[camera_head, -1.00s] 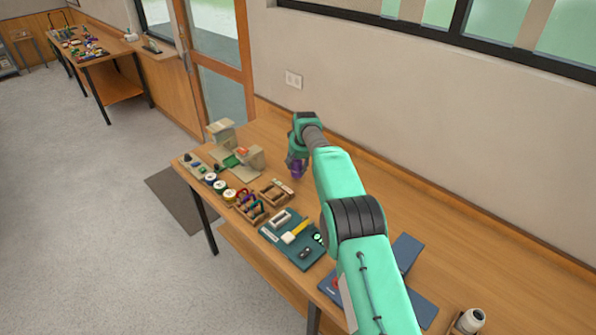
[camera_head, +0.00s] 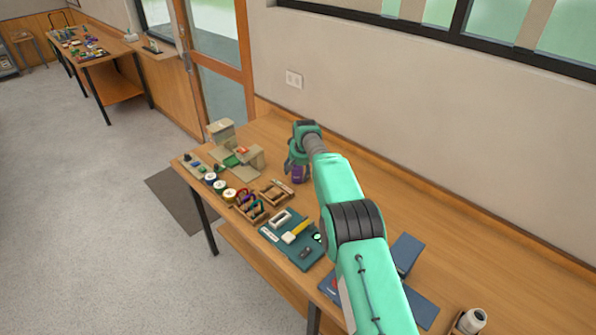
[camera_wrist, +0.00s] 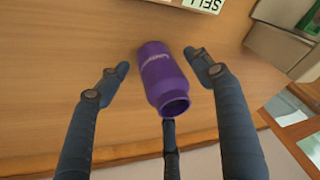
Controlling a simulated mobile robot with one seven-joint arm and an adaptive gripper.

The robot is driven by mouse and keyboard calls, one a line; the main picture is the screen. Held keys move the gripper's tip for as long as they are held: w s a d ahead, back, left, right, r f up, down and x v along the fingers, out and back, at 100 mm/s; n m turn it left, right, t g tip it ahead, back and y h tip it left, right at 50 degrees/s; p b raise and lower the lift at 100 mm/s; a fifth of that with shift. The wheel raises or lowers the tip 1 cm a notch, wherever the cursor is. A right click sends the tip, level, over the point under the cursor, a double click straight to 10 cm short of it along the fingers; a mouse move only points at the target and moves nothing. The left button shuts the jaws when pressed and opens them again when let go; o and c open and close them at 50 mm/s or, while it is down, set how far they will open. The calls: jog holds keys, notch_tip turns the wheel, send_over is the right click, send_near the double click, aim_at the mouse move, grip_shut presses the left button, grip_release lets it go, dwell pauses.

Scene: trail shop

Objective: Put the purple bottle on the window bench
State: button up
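Gaps show between the bottle and the left and right fingertips. A third finger is below its neck. I cannot tell from the views which surface is called the window bench; another wooden bench (camera_head: 98,60) stands at the far left near a window.
Cardboard boxes (camera_head: 222,130), thread spools (camera_head: 220,187), a small wooden rack (camera_head: 252,208) and a green mat (camera_head: 290,257) with tools line the near bench's front left. A white bottle (camera_head: 471,320) is at lower right. Grey floor (camera_head: 110,200) is open between the benches.

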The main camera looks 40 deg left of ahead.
jog(key=shift+r, duration=0.2)
jog(key=p+v, duration=0.1)
jog(key=v, duration=1)
jog(key=shift+d+r, duration=0.15)
jog(key=shift+r, duration=0.2)
dwell(0.7)
jog(key=shift+r, duration=0.1)
dwell(0.3)
